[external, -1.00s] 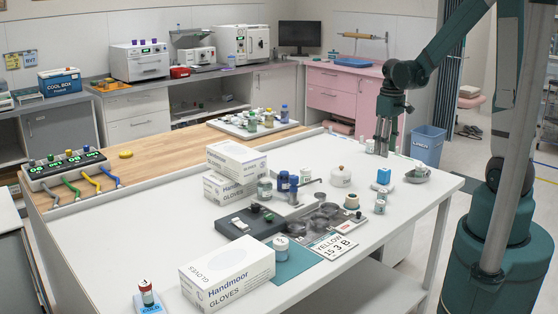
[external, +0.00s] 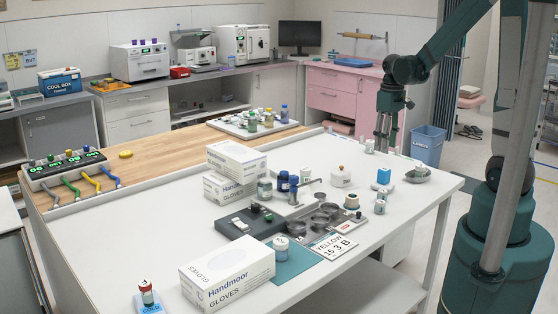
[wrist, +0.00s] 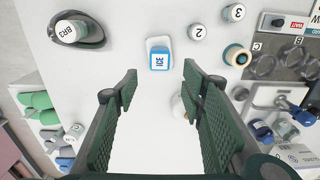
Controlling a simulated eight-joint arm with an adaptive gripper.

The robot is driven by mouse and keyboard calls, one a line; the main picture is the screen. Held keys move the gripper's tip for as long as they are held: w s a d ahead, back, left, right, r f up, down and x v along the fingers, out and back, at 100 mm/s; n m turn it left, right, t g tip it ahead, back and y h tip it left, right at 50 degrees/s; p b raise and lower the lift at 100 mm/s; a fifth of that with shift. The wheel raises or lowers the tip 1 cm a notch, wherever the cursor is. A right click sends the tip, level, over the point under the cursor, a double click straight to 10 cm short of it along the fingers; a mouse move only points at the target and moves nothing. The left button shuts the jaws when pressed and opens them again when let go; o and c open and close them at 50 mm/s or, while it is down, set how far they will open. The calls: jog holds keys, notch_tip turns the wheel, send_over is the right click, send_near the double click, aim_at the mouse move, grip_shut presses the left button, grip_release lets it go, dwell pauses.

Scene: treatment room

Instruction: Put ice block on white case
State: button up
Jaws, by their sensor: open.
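A small blue block with a pale marked top, likely the ice block (external: 384,175), stands at the right part of the white table; it also shows in the wrist view (wrist: 158,62). A small white piece, possibly the white case (external: 381,187), is right at its near side; whether the block rests on it or beside it I cannot tell. My gripper (external: 386,145) points down above the table, behind the block in the external view. In the wrist view its fingers (wrist: 160,82) are apart and empty, with the block just beyond the fingertips.
A grey bowl (external: 418,174) holding a vial, labelled vials (external: 380,206) and a white round pot (external: 341,176) stand around the block. Glove boxes (external: 228,274), a dark device (external: 251,220) and jars occupy the middle.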

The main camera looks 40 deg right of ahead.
jog(key=s+a+r+t, duration=0.3)
jog(key=s+a+r, duration=0.3)
jog(key=a, duration=0.3)
jog(key=s+a+r+t, duration=0.4)
jog(key=s+a+r, duration=0.1)
jog(key=a+r, duration=0.3)
jog(key=shift+s+a+r, duration=0.35)
jog(key=shift+a, duration=0.1)
